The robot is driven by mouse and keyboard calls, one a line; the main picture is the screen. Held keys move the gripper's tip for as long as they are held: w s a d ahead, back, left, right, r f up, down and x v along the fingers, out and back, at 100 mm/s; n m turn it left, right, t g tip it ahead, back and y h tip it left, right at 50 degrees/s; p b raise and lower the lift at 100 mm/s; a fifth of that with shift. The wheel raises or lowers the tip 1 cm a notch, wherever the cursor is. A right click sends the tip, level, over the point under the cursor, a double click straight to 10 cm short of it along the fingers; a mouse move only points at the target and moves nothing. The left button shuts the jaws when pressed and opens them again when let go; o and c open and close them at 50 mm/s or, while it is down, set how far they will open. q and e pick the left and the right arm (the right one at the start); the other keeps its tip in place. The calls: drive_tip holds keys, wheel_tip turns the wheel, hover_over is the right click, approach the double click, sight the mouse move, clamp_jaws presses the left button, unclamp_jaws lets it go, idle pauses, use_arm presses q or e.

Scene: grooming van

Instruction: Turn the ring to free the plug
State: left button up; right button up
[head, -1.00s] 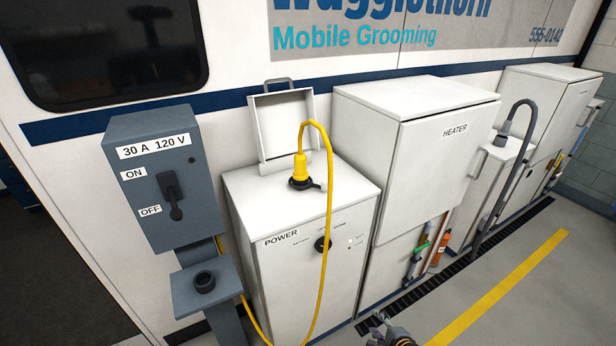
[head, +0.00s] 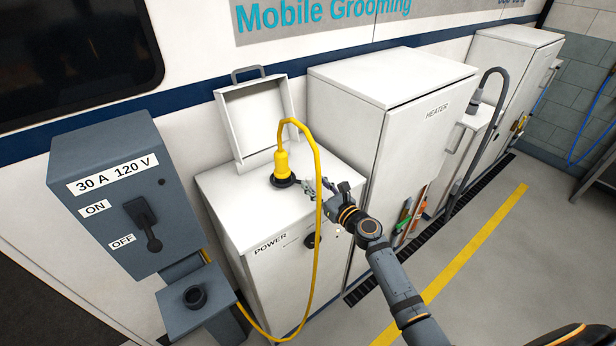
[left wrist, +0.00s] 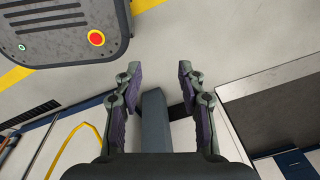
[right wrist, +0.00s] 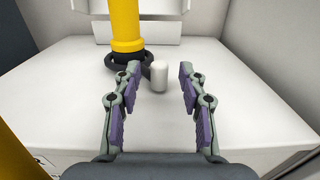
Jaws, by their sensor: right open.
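The yellow plug (head: 282,160) stands upright on top of the white power cabinet (head: 225,205), its yellow cable arching over to the right and down. The black ring (head: 284,181) circles its base. In the right wrist view the plug (right wrist: 127,30), the ring (right wrist: 118,66) and a short pale knob (right wrist: 159,77) at the ring's right side show. My right gripper (head: 316,186) is just right of the ring, open; its fingertips (right wrist: 159,70) lie on either side of the knob, not closed on it. My left gripper (left wrist: 156,74) is open and empty, outside the head view.
The cabinet's lid (head: 258,118) stands raised behind the plug. The yellow cable (head: 318,230) hangs in front of the cabinet, close to my right gripper. A grey switch box (head: 125,195) stands at left, the heater cabinet (head: 385,110) at right.

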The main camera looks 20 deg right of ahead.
sight(311, 181)
drive_tip(key=shift+x, duration=1.75)
clamp_jaws()
drive_tip(key=shift+a, duration=0.1)
